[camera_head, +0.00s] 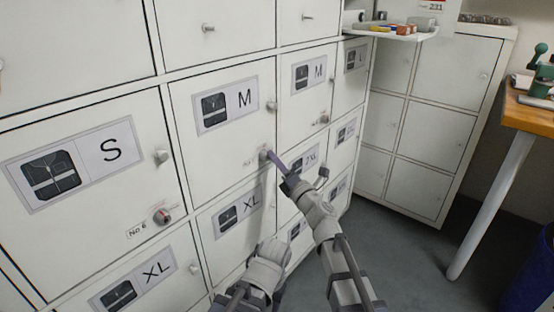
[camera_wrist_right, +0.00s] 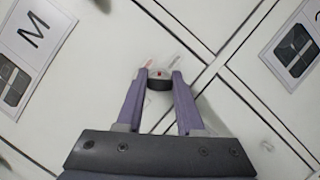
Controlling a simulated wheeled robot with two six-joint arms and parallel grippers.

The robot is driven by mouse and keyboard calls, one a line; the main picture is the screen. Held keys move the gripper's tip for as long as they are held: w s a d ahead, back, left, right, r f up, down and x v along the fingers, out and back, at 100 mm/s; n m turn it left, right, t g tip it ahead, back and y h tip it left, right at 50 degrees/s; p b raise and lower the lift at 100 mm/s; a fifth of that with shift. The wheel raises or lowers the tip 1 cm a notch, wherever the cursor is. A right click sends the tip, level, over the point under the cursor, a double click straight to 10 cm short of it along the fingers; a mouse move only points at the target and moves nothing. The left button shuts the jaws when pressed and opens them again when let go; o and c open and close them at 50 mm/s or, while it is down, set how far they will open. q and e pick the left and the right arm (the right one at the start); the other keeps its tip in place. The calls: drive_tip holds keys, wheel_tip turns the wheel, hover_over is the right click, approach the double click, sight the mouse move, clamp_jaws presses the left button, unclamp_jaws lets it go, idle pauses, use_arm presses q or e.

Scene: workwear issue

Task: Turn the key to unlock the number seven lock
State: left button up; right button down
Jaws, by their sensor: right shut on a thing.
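A small round grey lock (camera_head: 264,154) sits on the lower right of the white door marked M. A pale label is beside it, too small to read for sure. My right gripper (camera_head: 272,158) reaches it from the lower right, its purple-grey fingertips at the lock. In the right wrist view, the lock (camera_wrist_right: 160,73) shows a red mark between the fingertips, with a dark key head (camera_wrist_right: 160,85) in front of it. My right gripper (camera_wrist_right: 160,78) is shut on this key. The key's shaft is hidden. My left gripper is not in view.
Another lock (camera_head: 162,216), labelled No 6, with a red part, is on the S door at left. Door knobs (camera_head: 162,156) stick out nearby. A white shelf (camera_head: 385,33) with small items is at upper right. A wooden bench (camera_head: 535,112) stands at right. Grey floor is clear.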

drive_tip(key=shift+a+m+g+h+p, duration=0.15)
drive_tip(key=shift+m+h+p, duration=0.25)
drive_tip(key=shift+m, duration=0.5)
drive_tip(key=shift+a+m+g+h+p, duration=0.2)
drive_tip(key=shift+m+p, duration=0.35)
drive_tip(key=shift+m, duration=0.35)
drive_tip(key=shift+n+b, duration=0.4)
drive_tip(key=shift+n, duration=0.1)
drive_tip(key=c, duration=0.8)
unclamp_jaws()
drive_tip(key=o, duration=0.3)
drive_tip(key=shift+d, duration=0.1)
drive_tip(key=shift+o, duration=0.5)
drive_tip(key=shift+o, duration=1.3)
drive_tip(key=shift+d, duration=0.1)
